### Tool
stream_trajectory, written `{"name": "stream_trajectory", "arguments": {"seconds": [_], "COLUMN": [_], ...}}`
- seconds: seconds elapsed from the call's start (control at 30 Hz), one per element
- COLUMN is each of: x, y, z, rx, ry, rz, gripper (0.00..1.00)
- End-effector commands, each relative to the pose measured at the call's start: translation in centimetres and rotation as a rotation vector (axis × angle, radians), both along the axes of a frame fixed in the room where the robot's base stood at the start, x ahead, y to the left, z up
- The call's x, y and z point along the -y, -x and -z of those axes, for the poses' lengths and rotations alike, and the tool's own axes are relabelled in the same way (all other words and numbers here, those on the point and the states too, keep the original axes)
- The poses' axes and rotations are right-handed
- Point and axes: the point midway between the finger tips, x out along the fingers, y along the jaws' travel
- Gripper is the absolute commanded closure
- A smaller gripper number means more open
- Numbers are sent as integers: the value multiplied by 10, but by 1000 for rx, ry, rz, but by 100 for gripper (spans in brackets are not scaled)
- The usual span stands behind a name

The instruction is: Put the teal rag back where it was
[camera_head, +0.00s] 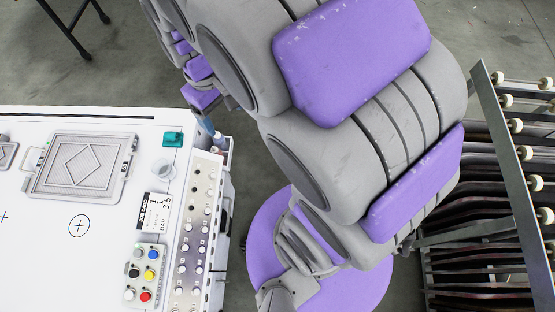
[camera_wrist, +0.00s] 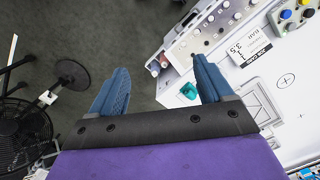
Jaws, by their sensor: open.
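The teal rag (camera_head: 173,139) is a small folded patch lying on the white machine top (camera_head: 60,262), near its far right corner. It also shows in the wrist view (camera_wrist: 189,91), just left of the right finger in the picture. My gripper (camera_wrist: 160,72) is open, with two blue fingers spread apart and nothing between them in contact. In the head view, my arm hides most of the gripper, beside the machine's right edge. The rag is apart from the fingers as far as I can tell.
A clear cup (camera_head: 162,170) stands close to the rag. A knob panel (camera_head: 195,215), a button box (camera_head: 145,272), a label card (camera_head: 155,211) and a grey diamond-patterned plate (camera_head: 83,166) are on the machine. A rack (camera_head: 490,230) stands right. A black fan (camera_wrist: 22,135) is at the left.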

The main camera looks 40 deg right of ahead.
Motion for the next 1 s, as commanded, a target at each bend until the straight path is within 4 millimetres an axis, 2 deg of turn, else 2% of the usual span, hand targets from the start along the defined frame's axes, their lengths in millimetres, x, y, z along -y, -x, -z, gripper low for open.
{"name": "stream_trajectory", "arguments": {"seconds": [0.03, 0.3, 0.5, 0.67, 1.0], "x": [5, 20, 23, 24, 24], "y": [20, 116, 162, 174, 175], "z": [-7, -18, -17, -16, -11], "rx": [-1, -39, -58, -63, -64], "ry": [-3, 2, 6, 10, 10], "rz": [34, 197, 267, 287, 288], "gripper": [20, 20, 20, 20, 20]}}
